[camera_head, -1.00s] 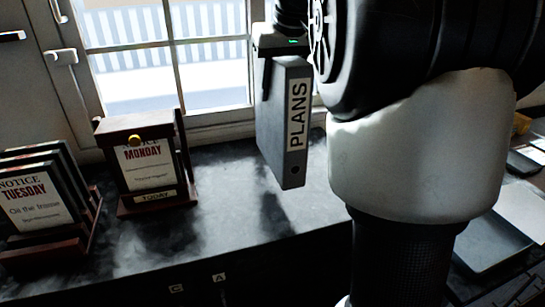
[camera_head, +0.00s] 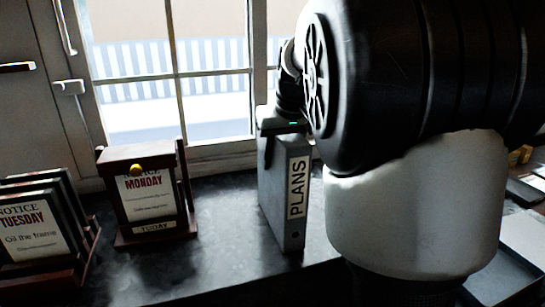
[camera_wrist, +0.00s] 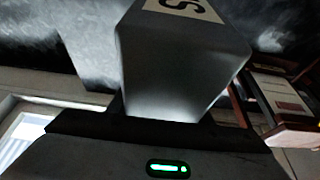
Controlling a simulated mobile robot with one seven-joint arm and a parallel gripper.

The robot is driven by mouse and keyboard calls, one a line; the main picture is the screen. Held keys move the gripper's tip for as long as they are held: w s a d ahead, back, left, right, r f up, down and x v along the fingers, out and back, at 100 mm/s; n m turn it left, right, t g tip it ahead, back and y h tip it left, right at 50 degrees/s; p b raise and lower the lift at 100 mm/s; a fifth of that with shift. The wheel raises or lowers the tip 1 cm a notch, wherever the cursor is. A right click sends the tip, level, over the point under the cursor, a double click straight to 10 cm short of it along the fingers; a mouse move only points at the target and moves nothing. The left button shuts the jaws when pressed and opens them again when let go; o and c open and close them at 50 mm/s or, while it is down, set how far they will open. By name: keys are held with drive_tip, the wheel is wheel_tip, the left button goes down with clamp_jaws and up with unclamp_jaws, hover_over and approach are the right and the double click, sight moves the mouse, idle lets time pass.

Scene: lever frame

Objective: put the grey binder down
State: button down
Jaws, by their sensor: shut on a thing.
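The grey binder (camera_head: 272,204) stands upright at the right part of the dark counter (camera_head: 218,230), its spine label reading PLANS. Its lower edge appears at the counter's surface; I cannot tell whether it touches. My gripper (camera_head: 280,130) is shut on the top of the binder. In the wrist view the binder (camera_wrist: 180,65) fills the middle, running away from my gripper (camera_wrist: 165,118), with part of its label showing. The fingertips are mostly hidden.
A wooden stand with a MONDAY notice (camera_head: 147,190) is left of the binder. Several framed notices, the front one TUESDAY (camera_head: 28,232), stand in a rack at far left. The window (camera_head: 165,80) is behind. Bare counter lies between the MONDAY stand and the binder.

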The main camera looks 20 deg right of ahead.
drive_tip(key=shift+f, duration=0.15)
drive_tip(key=c, duration=0.9)
unclamp_jaws()
